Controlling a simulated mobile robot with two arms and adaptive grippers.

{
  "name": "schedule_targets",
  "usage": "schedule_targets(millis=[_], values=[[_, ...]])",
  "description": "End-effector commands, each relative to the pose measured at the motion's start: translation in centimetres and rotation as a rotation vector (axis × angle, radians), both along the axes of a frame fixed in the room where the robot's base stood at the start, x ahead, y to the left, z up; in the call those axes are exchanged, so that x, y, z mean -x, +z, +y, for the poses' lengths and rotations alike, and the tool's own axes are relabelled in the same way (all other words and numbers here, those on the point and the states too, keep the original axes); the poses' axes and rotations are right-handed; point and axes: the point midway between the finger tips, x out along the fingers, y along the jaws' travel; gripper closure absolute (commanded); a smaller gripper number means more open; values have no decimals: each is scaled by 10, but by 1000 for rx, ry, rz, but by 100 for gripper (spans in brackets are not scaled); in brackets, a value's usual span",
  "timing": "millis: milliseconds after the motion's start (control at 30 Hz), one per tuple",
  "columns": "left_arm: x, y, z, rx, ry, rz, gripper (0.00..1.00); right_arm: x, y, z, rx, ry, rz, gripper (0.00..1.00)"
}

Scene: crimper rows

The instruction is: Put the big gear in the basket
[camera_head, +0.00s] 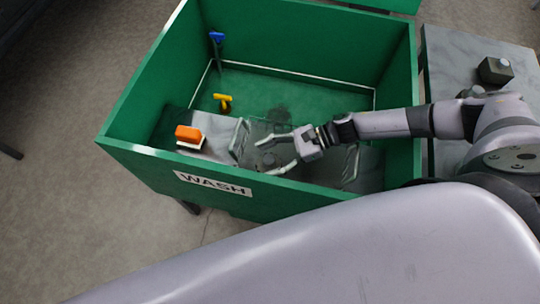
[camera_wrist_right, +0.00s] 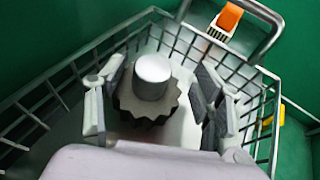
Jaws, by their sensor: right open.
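The big gear (camera_wrist_right: 150,90) is dark and toothed, with a pale round hub, and sits hub up inside the wire basket (camera_wrist_right: 60,85) in the right wrist view. The basket stands in the green wash tub, and one of its handles (camera_head: 239,140) shows in the head view. My right gripper (camera_head: 265,158) is open and reaches over the basket. Its fingers (camera_wrist_right: 160,80) stand apart on either side of the gear, with gaps visible between them and it. In the head view the gear is small and hard to make out. My left gripper is not in view.
The green tub (camera_head: 150,85) has high walls around the basket. An orange-and-white brush (camera_head: 188,135) lies left of the basket. A yellow item (camera_head: 223,102) and a blue-headed tool (camera_head: 217,38) are farther back. A grey table (camera_head: 450,60) with a dark block (camera_head: 495,70) stands at right.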

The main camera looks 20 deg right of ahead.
Motion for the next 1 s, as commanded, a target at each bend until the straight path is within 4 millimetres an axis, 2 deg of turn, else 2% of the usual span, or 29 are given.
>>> schedule_targets(millis=[300,700,1000], values=[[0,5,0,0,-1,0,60,0,5,-1,1,0,-1,38],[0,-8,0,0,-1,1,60,7,25,-60,0,-1,-2,38],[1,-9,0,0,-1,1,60,8,31,-69,-1,1,-1,38]])
